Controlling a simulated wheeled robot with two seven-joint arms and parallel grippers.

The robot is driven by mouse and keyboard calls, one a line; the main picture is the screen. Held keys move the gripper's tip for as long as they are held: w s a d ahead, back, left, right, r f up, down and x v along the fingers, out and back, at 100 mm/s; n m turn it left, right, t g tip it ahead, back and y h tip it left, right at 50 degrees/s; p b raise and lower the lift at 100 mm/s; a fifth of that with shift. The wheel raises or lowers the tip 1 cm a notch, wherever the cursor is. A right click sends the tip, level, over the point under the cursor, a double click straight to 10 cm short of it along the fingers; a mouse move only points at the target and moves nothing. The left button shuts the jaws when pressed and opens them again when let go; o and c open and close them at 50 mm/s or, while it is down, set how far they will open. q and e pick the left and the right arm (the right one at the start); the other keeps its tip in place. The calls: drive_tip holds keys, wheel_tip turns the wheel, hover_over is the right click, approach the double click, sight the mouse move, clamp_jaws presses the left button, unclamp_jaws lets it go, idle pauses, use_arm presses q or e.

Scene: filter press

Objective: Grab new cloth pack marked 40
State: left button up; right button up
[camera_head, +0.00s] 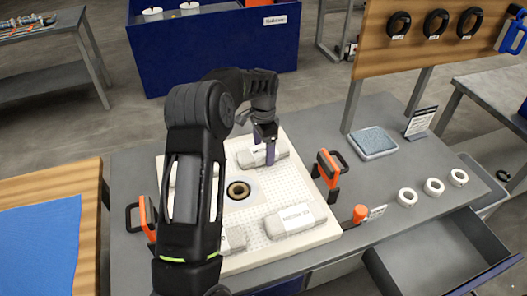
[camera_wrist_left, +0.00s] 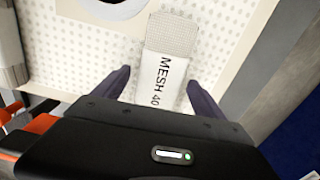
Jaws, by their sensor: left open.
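The cloth pack marked MESH 40 (camera_wrist_left: 165,75) is white with a mesh end and lies on the white perforated plate (camera_wrist_left: 105,45). In the head view this pack (camera_head: 247,158) lies at the far side of the plate (camera_head: 291,183), partly covered by my gripper. My left gripper (camera_head: 266,140) is over the pack's right part, pointing down. In the left wrist view its two dark fingers (camera_wrist_left: 158,84) are apart, one on each side of the pack. I cannot tell whether they touch it. My right gripper is in neither view.
Another labelled pack (camera_head: 295,219) lies at the plate's near right, and one (camera_head: 232,240) is partly behind my left arm. A round port (camera_head: 238,190) is mid-plate. Orange-and-black clamps (camera_head: 329,168) stand at the plate's sides. An open drawer (camera_head: 440,262) juts out at right.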

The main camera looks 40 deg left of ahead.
sight(264, 150)
use_arm(q)
drive_tip(key=shift+f, duration=0.5)
drive_tip(key=shift+c, duration=0.5)
drive_tip(key=c, duration=1.4)
drive_tip(key=shift+r, duration=0.15)
drive_tip(key=shift+c, duration=0.2)
wheel_tip(264, 150, up, 10)
drive_tip(key=shift+f+b, duration=0.1)
drive_tip(key=shift+b, duration=0.85)
